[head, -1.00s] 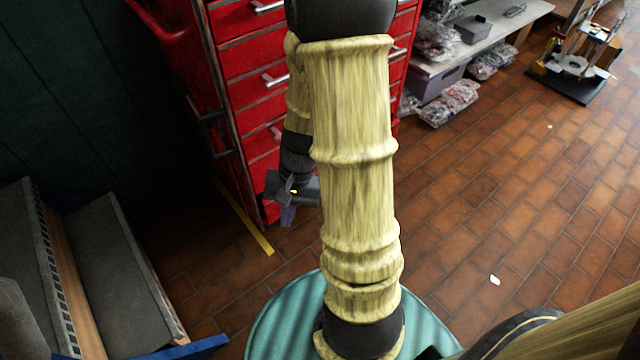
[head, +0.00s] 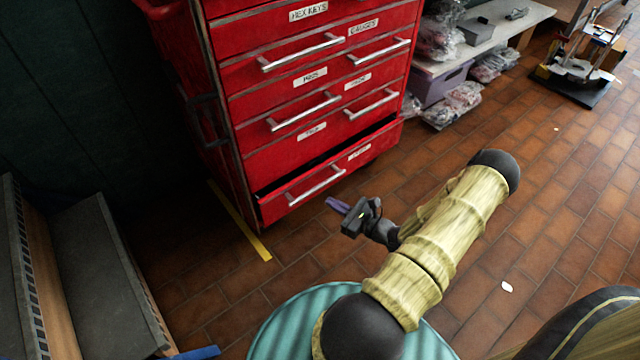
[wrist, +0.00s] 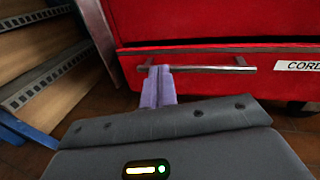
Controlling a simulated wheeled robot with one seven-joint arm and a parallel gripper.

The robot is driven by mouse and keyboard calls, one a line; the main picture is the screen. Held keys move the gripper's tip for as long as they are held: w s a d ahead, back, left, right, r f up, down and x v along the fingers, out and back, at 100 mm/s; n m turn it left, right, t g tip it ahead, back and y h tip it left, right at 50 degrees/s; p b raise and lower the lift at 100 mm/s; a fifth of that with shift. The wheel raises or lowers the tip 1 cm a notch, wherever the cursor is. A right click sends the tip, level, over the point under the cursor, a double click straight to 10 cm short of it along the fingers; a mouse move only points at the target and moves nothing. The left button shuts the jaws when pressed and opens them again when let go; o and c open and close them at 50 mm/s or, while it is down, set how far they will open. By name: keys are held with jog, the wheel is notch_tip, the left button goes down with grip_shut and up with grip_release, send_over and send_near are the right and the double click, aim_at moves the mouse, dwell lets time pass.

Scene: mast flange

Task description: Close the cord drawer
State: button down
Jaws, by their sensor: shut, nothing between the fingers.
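The cord drawer (head: 330,181) is the lowest drawer of the red cabinet and stands slightly open, with a dark gap above its front. Its silver handle (head: 316,186) runs across the front. In the wrist view the drawer front (wrist: 215,68) carries a white label reading "CORD", cut off at the edge. My gripper (head: 335,205) is shut and empty, with purple fingers, low in front of the drawer. In the head view floor shows between fingers and drawer. In the wrist view the fingertips (wrist: 158,72) overlap the left part of the handle (wrist: 205,68); contact cannot be told.
The red cabinet (head: 300,85) has several more labelled drawers, which look shut. Yellow tape (head: 240,222) marks the floor beside it. Grey steps or shelves (head: 95,270) stand at the left. A low bench (head: 490,40) with bagged items is at the right. The tiled floor (head: 510,180) is mostly clear.

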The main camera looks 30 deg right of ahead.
aim_at(314, 173)
jog(key=d+f+m+h, duration=0.1)
jog(key=d+m+h, duration=0.1)
jog(key=s+d+f+m+t+h, duration=0.1)
jog(key=d+f+h, duration=0.1)
jog(key=shift+s+d+f+m+t, duration=0.1)
jog(key=shift+s+d+m+t, duration=0.05)
jog(key=shift+d+m+t, duration=0.2)
jog(key=shift+a, duration=0.1)
jog(key=w+b, duration=0.2)
jog(key=w, duration=0.2)
jog(key=w+b, duration=0.3)
jog(key=w, duration=0.1)
jog(key=w+a+b, duration=0.1)
jog(key=w+b, duration=0.2)
jog(key=w, duration=0.2)
jog(key=shift+f, duration=0.2)
jog(key=shift+w+a+r+b, duration=0.1)
jog(key=shift+w+r+b, duration=0.1)
jog(key=shift+w+b, duration=0.25)
jog(key=shift+w, duration=0.1)
